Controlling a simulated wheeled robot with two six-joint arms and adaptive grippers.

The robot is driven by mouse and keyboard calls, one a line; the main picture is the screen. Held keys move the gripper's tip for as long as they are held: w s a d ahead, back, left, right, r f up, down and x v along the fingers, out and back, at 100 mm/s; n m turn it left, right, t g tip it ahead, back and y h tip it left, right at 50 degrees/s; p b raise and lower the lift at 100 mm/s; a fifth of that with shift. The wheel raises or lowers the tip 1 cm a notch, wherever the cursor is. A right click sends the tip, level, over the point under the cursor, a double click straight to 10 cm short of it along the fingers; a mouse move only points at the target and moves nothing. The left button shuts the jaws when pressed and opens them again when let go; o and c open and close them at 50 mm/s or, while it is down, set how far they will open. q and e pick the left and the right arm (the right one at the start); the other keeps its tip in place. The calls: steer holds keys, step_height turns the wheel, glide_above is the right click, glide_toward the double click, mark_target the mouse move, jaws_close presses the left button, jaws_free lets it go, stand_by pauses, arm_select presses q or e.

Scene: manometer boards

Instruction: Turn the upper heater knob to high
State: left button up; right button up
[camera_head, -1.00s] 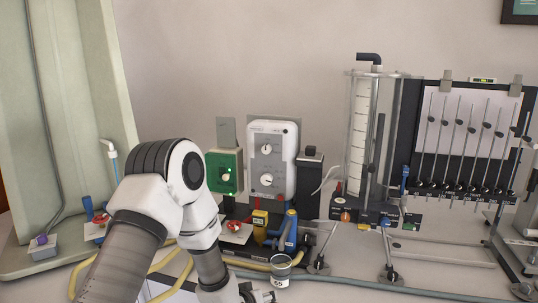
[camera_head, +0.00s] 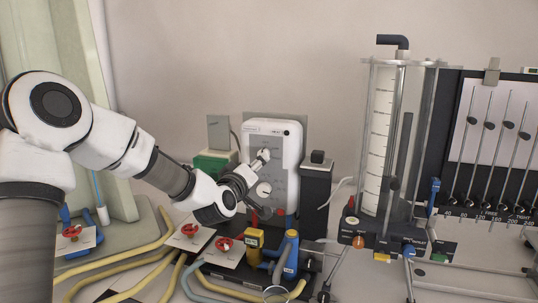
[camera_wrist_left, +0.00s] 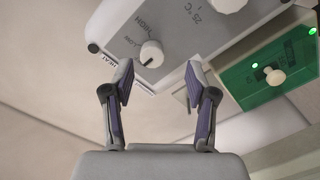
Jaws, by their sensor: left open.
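The heater is a white upright box (camera_head: 291,145) in the middle of the head view, also in the wrist view (camera_wrist_left: 185,30). Its white upper knob (camera_wrist_left: 152,53) shows in the wrist view, beside the LOW and HIGH lettering, with a dark mark on its face. The lower knob (camera_head: 264,189) sits below it in the head view and also shows at the wrist view's top edge (camera_wrist_left: 228,5). My left gripper (camera_wrist_left: 158,78) is open, its fingertips apart and just short of the upper knob. In the head view the gripper (camera_head: 256,164) partly covers that knob.
A green box (camera_head: 212,164) with lit lamps stands left of the heater, and a black post (camera_head: 316,185) right of it. Red valves (camera_head: 224,244), a yellow block (camera_head: 254,238) and blue fittings (camera_head: 291,250) lie below. A clear column (camera_head: 382,140) stands farther right.

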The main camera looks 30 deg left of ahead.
arm_select(q)
steer(key=x, duration=0.2)
steer(key=p+x, duration=0.1)
steer(key=x, duration=0.1)
steer(key=p+x, duration=0.1)
steer(key=x, duration=0.1)
steer(key=shift+w+d+r, duration=0.1)
steer(key=shift+w+r, duration=0.05)
steer(key=shift+r, duration=0.15)
steer(key=shift+s+d+r, duration=0.2)
steer(key=shift+s+r, duration=0.15)
steer(key=shift+s, duration=0.2)
steer(key=c, duration=0.5)
jaws_close()
arm_select(e)
steer(key=s+r, duration=0.1)
steer(key=r, duration=0.1)
steer(key=shift+s+d+r, duration=0.1)
steer(key=shift+s+r, duration=0.25)
steer(key=shift+s, duration=0.05)
